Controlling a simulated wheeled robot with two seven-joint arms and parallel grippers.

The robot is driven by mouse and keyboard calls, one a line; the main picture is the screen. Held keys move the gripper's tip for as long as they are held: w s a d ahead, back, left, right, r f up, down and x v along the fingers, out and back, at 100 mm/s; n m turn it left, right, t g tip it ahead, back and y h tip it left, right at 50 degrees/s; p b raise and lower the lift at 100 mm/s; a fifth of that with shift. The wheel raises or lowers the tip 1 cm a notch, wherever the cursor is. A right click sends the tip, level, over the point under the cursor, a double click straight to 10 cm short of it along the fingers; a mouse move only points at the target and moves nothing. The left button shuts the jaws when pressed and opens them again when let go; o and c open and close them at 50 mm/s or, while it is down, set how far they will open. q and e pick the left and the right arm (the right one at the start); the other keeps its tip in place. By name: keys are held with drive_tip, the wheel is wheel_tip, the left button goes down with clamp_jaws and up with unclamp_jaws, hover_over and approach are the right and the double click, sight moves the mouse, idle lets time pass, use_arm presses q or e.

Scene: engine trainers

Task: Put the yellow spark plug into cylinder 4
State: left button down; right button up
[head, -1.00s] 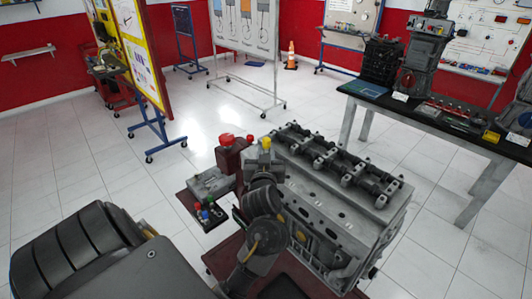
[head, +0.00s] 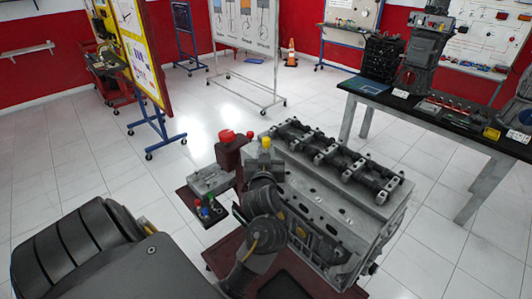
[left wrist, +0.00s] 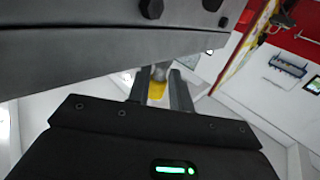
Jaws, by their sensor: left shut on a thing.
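In the left wrist view the yellow plug (left wrist: 157,90) sits between the two fingers, with a grey part above the yellow. The grey engine (head: 345,225) stands on a dark red stand, with a row of small holes along its top. I cannot tell which hole is cylinder 4. The plug shows apart from these holes, and its lower end is hidden in the head view. My right gripper is not in view.
A dark red tray (head: 190,197) left of the engine holds a grey part (head: 210,180) and small plugs with red, green and blue tops (head: 207,210). A red-topped fixture (head: 229,148) stands close beside my gripper. A workbench (head: 440,122) is at the right.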

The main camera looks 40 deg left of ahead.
use_arm(q)
drive_tip(key=shift+f, duration=0.2)
idle(0.6)
drive_tip(key=c, duration=1.2)
unclamp_jaws()
drive_tip(key=shift+o, duration=0.2)
drive_tip(key=p+v, duration=0.3)
drive_tip(key=v, duration=0.4)
drive_tip(key=shift+s, duration=0.2)
drive_tip(key=shift+d, duration=0.2)
